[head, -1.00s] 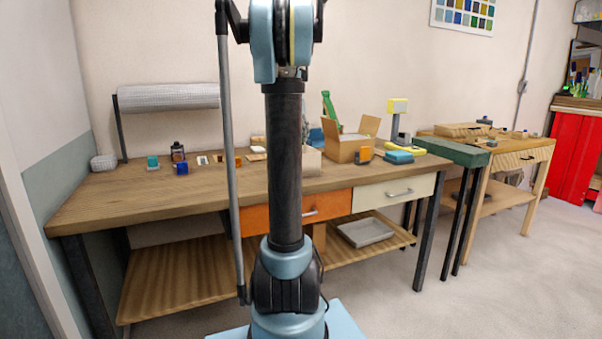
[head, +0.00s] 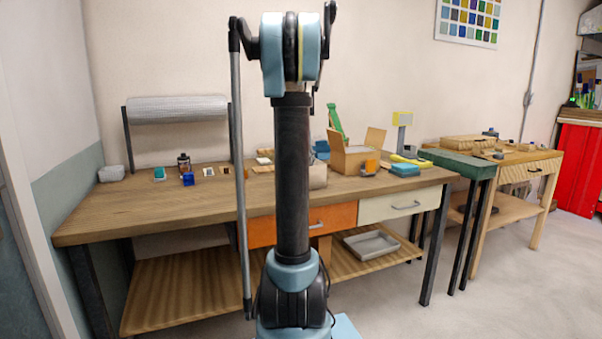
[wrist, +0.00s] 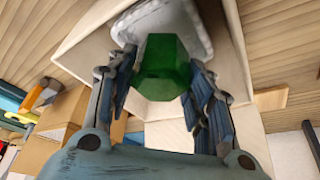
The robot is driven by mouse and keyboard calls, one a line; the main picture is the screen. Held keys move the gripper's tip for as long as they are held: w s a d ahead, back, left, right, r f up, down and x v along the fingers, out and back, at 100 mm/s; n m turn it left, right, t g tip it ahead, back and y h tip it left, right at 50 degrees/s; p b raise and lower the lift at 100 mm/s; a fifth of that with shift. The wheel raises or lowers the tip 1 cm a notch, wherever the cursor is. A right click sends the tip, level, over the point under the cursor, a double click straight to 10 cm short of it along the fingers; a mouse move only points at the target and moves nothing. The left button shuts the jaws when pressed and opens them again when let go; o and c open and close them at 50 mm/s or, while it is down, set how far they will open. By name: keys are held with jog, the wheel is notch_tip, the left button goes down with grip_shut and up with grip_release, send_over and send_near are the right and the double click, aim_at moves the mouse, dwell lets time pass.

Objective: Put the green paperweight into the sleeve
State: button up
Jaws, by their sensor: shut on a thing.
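The green paperweight (wrist: 164,68) is a faceted dark green block in the wrist view. My gripper (wrist: 166,84) is shut on it, with one dark finger on each side. Behind it is a pale grey, padded pouch with a raised rim, which looks like the sleeve (wrist: 152,22). The pouch lies inside cream walls. The paperweight overlaps the pouch's lower part in the picture, and I cannot tell how far apart they are or whether it is inside. In the head view my arm hides the gripper and the paperweight.
A bubble-wrap roll (head: 178,109) stands behind. A green-topped stand (head: 455,163) adjoins on the right.

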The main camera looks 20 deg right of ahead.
notch_tip(320, 180, down, 3)
jog(key=shift+f, duration=0.1)
jog(key=shift+s+a+f, duration=0.1)
jog(key=shift+f, duration=0.35)
jog(key=o, duration=1)
jog(key=shift+f, duration=0.1)
